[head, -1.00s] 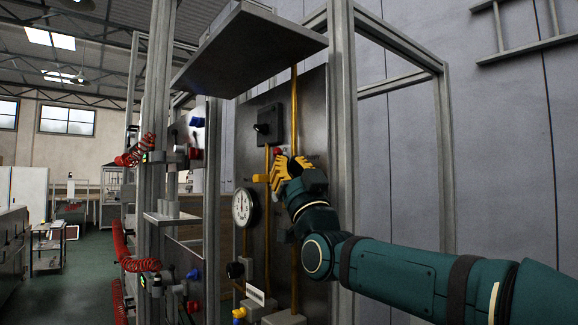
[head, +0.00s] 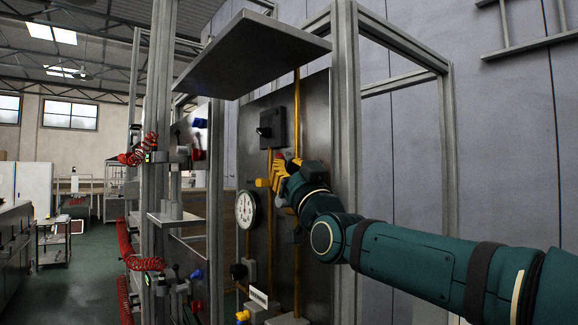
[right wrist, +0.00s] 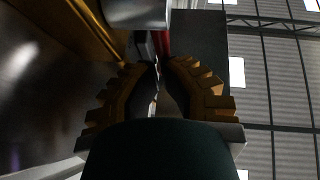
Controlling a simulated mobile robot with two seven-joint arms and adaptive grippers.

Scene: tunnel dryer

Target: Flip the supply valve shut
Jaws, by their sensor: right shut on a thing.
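My right gripper (head: 281,170), with yellow ridged fingers, is at the upright panel (head: 315,110), beside a yellow vertical pipe (head: 297,95). It is shut on the supply valve's red handle (head: 280,157), of which only a little shows past the fingers. In the right wrist view the fingers (right wrist: 158,68) close around a thin grey and red piece (right wrist: 163,38) below a grey cylinder (right wrist: 135,12). The valve body is mostly hidden by the gripper, so I cannot tell the handle's exact angle. My left gripper is not in view.
A round white gauge (head: 247,209) and a black knob box (head: 272,129) are on the panel left of the gripper. A grey shelf (head: 255,50) juts out above. An aluminium post (head: 346,110) stands close to the right of my wrist.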

